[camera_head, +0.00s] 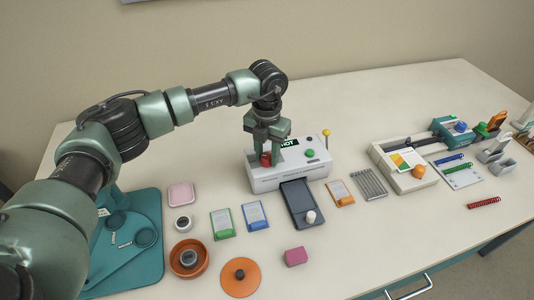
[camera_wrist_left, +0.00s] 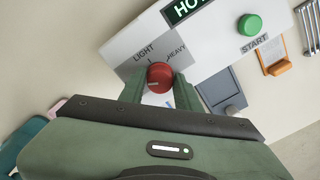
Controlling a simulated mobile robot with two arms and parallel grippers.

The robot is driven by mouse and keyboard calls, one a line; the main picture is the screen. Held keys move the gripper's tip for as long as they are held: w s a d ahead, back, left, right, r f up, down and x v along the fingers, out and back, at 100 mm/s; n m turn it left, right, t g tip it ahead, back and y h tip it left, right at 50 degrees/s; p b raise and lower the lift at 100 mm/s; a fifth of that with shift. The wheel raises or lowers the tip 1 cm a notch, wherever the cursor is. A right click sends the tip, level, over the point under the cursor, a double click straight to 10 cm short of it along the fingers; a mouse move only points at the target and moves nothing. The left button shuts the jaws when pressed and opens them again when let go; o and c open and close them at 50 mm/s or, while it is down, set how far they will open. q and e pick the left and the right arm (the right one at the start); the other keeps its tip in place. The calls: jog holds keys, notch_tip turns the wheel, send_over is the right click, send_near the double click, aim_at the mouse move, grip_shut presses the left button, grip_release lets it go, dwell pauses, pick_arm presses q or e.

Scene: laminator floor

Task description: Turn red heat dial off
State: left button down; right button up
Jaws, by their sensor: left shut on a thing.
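The white laminator (camera_head: 282,176) stands at the middle of the table, its display reading HOT. The red heat dial (camera_head: 265,159) is on its left part; in the left wrist view the dial (camera_wrist_left: 160,76) sits below LIGHT and HEAVY labels. My left gripper (camera_head: 266,152) reaches down from above and is shut on the dial. In the left wrist view its two green fingers (camera_wrist_left: 160,88) stand at either side of the dial. The dial's pale pointer mark faces left there. The lower part of its scale is hidden by the gripper. My right gripper is not in view.
A green START button (camera_head: 309,153) and a yellow-knobbed lever (camera_head: 326,133) are right of the dial. A dark grey tray (camera_head: 301,203), several coloured cards and an orange bowl (camera_head: 188,262) lie in front. A paper trimmer (camera_head: 402,165) stands at right. Bare tabletop lies at front right.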

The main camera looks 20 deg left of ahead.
aim_at(267, 156)
pick_arm(q)
jog(key=c, duration=1)
grip_release()
jog(key=shift+r, duration=0.1)
notch_tip(267, 156, up, 8)
jog(key=shift+f+b, duration=0.15)
jog(key=shift+b, duration=0.9)
jog(key=shift+f, duration=0.1)
